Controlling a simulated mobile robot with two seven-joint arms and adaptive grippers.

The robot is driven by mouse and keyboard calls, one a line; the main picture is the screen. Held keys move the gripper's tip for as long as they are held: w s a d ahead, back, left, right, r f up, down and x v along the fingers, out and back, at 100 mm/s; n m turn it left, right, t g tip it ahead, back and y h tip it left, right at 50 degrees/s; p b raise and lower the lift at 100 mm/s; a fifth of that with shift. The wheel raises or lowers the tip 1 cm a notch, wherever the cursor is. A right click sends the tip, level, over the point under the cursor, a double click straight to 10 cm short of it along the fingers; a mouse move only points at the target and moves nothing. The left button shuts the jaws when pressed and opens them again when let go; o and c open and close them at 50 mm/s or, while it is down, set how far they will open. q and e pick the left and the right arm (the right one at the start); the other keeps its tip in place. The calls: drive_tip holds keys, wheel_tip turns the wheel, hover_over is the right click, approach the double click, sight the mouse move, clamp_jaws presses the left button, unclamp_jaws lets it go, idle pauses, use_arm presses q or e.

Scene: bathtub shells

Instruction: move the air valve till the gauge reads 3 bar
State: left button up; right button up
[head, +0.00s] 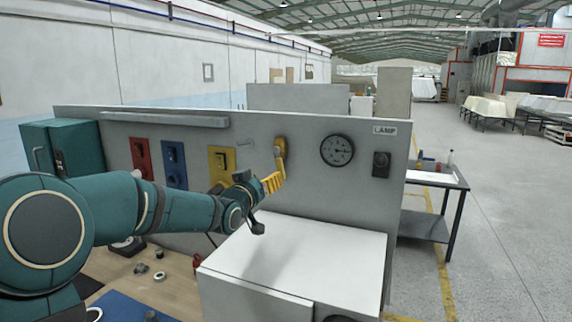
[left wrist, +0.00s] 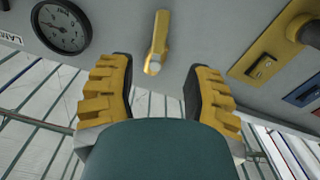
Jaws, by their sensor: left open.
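The air valve has a yellow lever (head: 280,147) on the grey panel. The lever also shows in the left wrist view (left wrist: 159,38), where its end lies between my fingertips with a gap on each side. The round pressure gauge (head: 337,150) is right of the valve; its dial (left wrist: 62,27) is at the upper left of the left wrist view. The numbers are too small to read surely. My left gripper (head: 274,182) has yellow fingers and is open just in front of and below the lever. Its fingers (left wrist: 158,75) stand apart. My right gripper is not in view.
A dark knob (head: 381,164) under a LAMP label sits right of the gauge. Yellow (head: 222,164), blue (head: 173,165) and red (head: 141,159) switch plates are left of the valve. A white-topped box (head: 310,255) stands below the panel. Loose parts lie on the wooden bench.

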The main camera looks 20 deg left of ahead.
sight(279, 169)
use_arm(q)
drive_tip(key=w+p, duration=0.1)
drive_tip(key=w, duration=0.3)
drive_tip(key=w+p, duration=0.1)
drive_tip(key=w, duration=0.3)
drive_tip(key=w+p, duration=0.1)
drive_tip(key=w, duration=0.4)
drive_tip(key=shift+a, duration=0.35)
clamp_jaws()
drive_tip(key=shift+f, duration=0.1)
